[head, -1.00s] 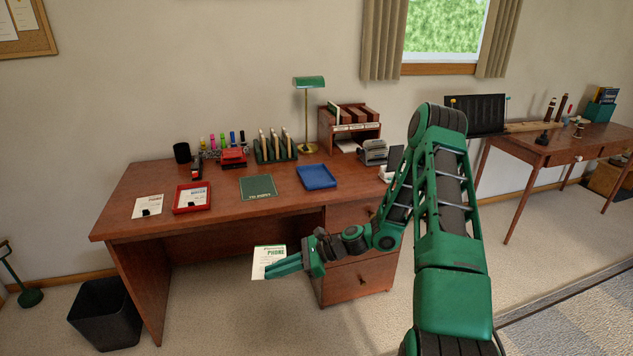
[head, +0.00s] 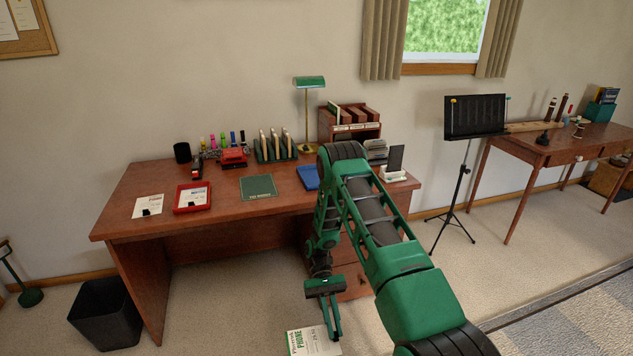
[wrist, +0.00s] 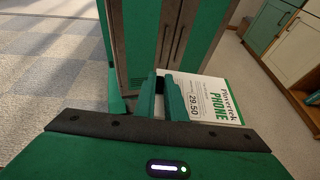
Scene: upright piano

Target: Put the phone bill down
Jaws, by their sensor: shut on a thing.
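The phone bill (head: 313,342) is a white sheet with green "PHONE" lettering, low in front of the desk at the bottom of the head view. My gripper (head: 333,332) is shut on its edge and holds it away from the desk top. In the wrist view the bill (wrist: 212,100) sticks out to the right of my gripper's fingers (wrist: 170,98), and "29.50" can be read on it. Part of the bill is hidden behind the fingers and cut off by the head view's lower edge.
The wooden desk (head: 130,190) holds a paper (head: 148,206), a red tray (head: 178,208), a green mat (head: 258,187) and a blue tray (head: 307,178), partly hidden by my arm. A black bin (head: 105,315) stands at left. A music stand (head: 463,185) stands right.

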